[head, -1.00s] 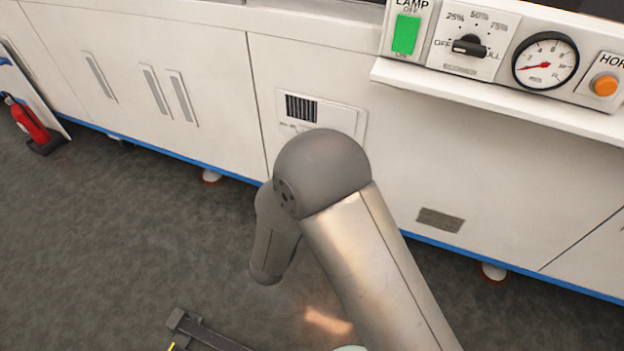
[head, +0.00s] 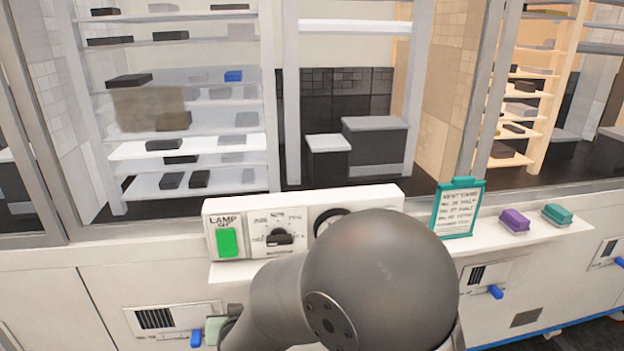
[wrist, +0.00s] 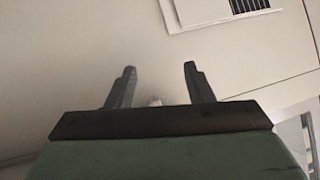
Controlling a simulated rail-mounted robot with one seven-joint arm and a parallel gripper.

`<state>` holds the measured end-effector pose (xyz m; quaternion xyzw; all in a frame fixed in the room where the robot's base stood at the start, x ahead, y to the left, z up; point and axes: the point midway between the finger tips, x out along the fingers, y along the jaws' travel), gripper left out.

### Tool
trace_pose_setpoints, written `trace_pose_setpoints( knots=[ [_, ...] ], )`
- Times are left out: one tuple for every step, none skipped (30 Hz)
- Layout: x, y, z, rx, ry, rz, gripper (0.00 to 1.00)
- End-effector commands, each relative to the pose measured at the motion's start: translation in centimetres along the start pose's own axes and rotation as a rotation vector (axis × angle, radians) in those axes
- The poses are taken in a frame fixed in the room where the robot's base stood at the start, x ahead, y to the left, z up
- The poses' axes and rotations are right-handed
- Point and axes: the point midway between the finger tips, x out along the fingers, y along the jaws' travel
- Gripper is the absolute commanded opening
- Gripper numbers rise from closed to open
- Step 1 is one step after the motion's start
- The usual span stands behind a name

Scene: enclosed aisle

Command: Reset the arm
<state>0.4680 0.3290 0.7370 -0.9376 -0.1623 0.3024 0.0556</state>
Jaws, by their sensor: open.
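My gripper (wrist: 160,68) is open in the wrist view, with its two dark fingers apart and no object held between them. It faces a pale cabinet front (wrist: 80,50) with a dark slotted vent (wrist: 250,5) at the upper right. A small pale spot shows low between the fingers; I cannot tell what it is. In the head view my grey arm is bent across the lower middle, in front of the control panel (head: 245,213). A small green and dark part shows at the arm's lower left; the fingers cannot be made out there.
The panel has a green lamp switch (head: 229,242), a dial (head: 279,238) and a gauge (head: 330,218) partly hidden by my arm. A teal clipboard (head: 459,208), a purple block (head: 514,220) and a teal block (head: 557,214) sit on the ledge. Blue handles (head: 495,292) mark the cabinet fronts.

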Motion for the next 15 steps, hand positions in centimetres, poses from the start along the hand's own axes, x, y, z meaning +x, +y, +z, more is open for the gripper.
trace_pose_setpoints(
  knots=[
    [-3.8, 2.0, -4.2, 0.015, -0.067, 0.003, 0.47],
    [-5.5, 3.2, -5.2, 0.016, -0.117, 0.005, 0.47],
    [-7.8, 4.9, -6.2, 0.017, -0.185, 0.010, 0.47],
    [-9.6, 6.2, -6.8, 0.019, -0.234, 0.017, 0.47],
    [-11.4, 7.3, -7.4, 0.021, -0.282, 0.026, 0.47],
    [-14.0, 8.9, -7.9, 0.024, -0.346, 0.041, 0.47],
    [-15.9, 10.1, -8.2, 0.026, -0.392, 0.054, 0.47],
    [-17.9, 11.2, -8.3, 0.030, -0.438, 0.070, 0.47],
    [-20.6, 12.6, -8.5, 0.036, -0.498, 0.092, 0.47],
    [-22.6, 13.6, -8.6, 0.041, -0.542, 0.110, 0.47],
    [-24.5, 14.4, -8.6, 0.047, -0.584, 0.128, 0.47],
    [-27.0, 15.5, -8.5, 0.056, -0.639, 0.154, 0.47],
    [-28.8, 16.2, -8.4, 0.065, -0.677, 0.173, 0.47],
    [-30.5, 16.9, -8.2, 0.074, -0.713, 0.191, 0.47],
    [-32.5, 17.6, -8.0, 0.084, -0.756, 0.214, 0.47]
  ],
)
